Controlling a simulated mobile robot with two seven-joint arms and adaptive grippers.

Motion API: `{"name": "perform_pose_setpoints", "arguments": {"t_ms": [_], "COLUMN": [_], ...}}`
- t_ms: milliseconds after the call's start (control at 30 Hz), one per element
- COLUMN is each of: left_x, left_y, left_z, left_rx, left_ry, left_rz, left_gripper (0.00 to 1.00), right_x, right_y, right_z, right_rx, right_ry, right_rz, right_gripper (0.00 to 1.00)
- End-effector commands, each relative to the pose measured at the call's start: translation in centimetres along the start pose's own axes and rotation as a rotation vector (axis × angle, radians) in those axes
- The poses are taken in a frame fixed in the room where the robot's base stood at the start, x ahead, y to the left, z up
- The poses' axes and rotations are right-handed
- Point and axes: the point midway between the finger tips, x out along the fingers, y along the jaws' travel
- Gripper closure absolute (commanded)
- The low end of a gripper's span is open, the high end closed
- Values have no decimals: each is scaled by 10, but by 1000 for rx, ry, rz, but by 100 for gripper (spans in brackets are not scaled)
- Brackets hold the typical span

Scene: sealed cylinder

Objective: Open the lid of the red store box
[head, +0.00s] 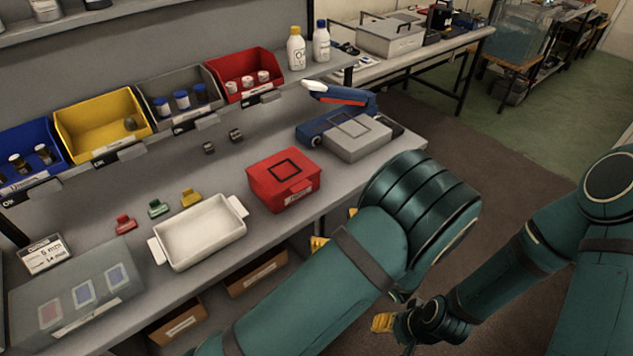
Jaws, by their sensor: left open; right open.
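The red store box (270,192) stands on the bench near its front edge, right of the white tray. Its lid (284,168) is shut, with a dark square outline on top and a label and catch on the front. My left gripper (335,228) is open, just off the bench edge to the right of and below the box. Only its yellow fingertips show; my forearm hides the rest. My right gripper (382,322) is open, low over the floor, well away from the box, and partly hidden. Neither gripper touches the box.
A white tray (200,232) and several small coloured clips stand left of the box. A blue and grey device (358,140) is behind it on the right. A translucent case (78,300) lies front left. Coloured bins (100,124) line the shelf. Open drawers are below the bench.

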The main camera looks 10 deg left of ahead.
Motion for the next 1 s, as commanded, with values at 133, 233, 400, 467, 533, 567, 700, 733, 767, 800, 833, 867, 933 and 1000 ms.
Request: {"name": "perform_pose_setpoints", "arguments": {"t_ms": [133,233,400,467,533,567,700,733,767,800,833,867,933,1000], "left_x": [-4,5,34,46,60,66,92,97,102,108,112,115,122,127], "left_y": [-13,-13,-14,-14,-14,-15,-16,-16,-16,-16,-17,-17,-17,-18], "left_z": [12,14,15,15,16,16,18,18,18,19,19,20,20,20], "left_rx": [-1,-2,-2,-2,-3,-3,-3,-3,-2,-2,-3,-3,-3,-3], "left_ry": [-68,-70,-67,-66,-66,-66,-66,-65,-64,-65,-65,-65,-64,-64], "left_rz": [-48,-47,-44,-43,-42,-42,-43,-43,-43,-43,-44,-43,-44,-45], "left_gripper": [4,4,4,4,4,4,4,4,4,4,4,4,4,4], "right_x": [1,1,3,4,4,5,6,7,7,7,8,8,8,8], "right_y": [0,0,1,1,2,2,2,2,3,3,3,3,3,3], "right_z": [1,1,1,2,2,2,3,3,3,3,4,4,4,4], "right_rx": [0,-1,-1,-1,-1,-1,-2,-2,-2,-2,-2,-2,-2,-2], "right_ry": [-1,-2,-3,-4,-4,-5,-6,-7,-7,-7,-8,-8,-9,-9], "right_rz": [0,0,0,0,0,0,-1,-1,-1,-1,-1,-1,-1,-1], "right_gripper": [53,53,53,53,53,53,53,53,53,53,53,53,53,53]}}
